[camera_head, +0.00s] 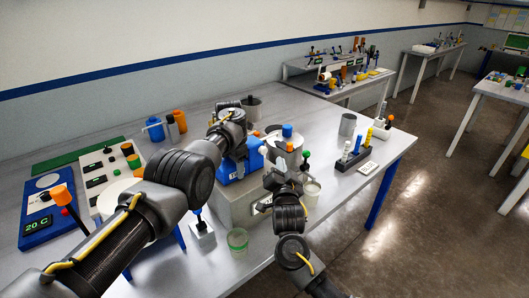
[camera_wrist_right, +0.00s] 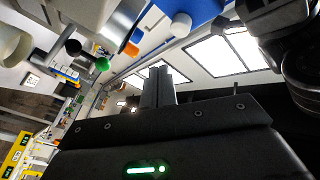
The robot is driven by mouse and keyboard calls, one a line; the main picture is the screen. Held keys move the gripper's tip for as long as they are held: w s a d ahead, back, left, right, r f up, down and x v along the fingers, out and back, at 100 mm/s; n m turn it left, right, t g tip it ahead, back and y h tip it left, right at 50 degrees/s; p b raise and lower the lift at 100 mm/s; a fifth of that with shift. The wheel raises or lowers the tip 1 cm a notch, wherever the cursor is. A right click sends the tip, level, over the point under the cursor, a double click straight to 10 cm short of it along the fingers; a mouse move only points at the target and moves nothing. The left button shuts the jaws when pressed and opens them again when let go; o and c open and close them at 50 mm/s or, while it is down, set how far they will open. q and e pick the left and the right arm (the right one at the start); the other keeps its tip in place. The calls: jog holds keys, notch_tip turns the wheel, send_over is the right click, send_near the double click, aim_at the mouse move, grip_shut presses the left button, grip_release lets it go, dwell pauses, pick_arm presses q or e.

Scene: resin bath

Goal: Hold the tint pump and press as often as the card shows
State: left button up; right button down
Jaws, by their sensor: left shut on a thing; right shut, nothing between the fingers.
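A blue pump-like body (camera_head: 229,171) stands at the grey box in the middle of the table, partly hidden by my left arm. My left gripper (camera_head: 249,150) is shut at this blue body; its fingers are mostly hidden, so the exact grip is unclear. My right gripper (camera_head: 283,168) is shut and empty, just in front of a metal pot with a blue top (camera_head: 287,131). In the right wrist view its closed fingers (camera_wrist_right: 158,88) point toward a blue part (camera_wrist_right: 200,10) with a white knob (camera_wrist_right: 181,24), apart from it. A small pale card (camera_head: 370,166) lies at the right; its marks are unreadable.
A vial rack (camera_head: 352,157) and grey cup (camera_head: 348,124) stand right. A clear cup with green (camera_head: 237,240) is near the front edge. A blue panel reading 20 C (camera_head: 40,232) lies left.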

aim_at(263, 150)
jog(key=shift+w+a, duration=1.25)
jog(key=shift+w, duration=0.05)
jog(key=shift+w+a, duration=0.65)
jog(key=shift+w, duration=0.05)
dwell(1.6)
jog(key=shift+s+d, duration=0.7)
jog(key=shift+s, duration=0.05)
jog(key=shift+w+a, duration=0.85)
dwell(2.0)
jog(key=shift+s+d, duration=0.8)
jog(key=shift+s, duration=0.05)
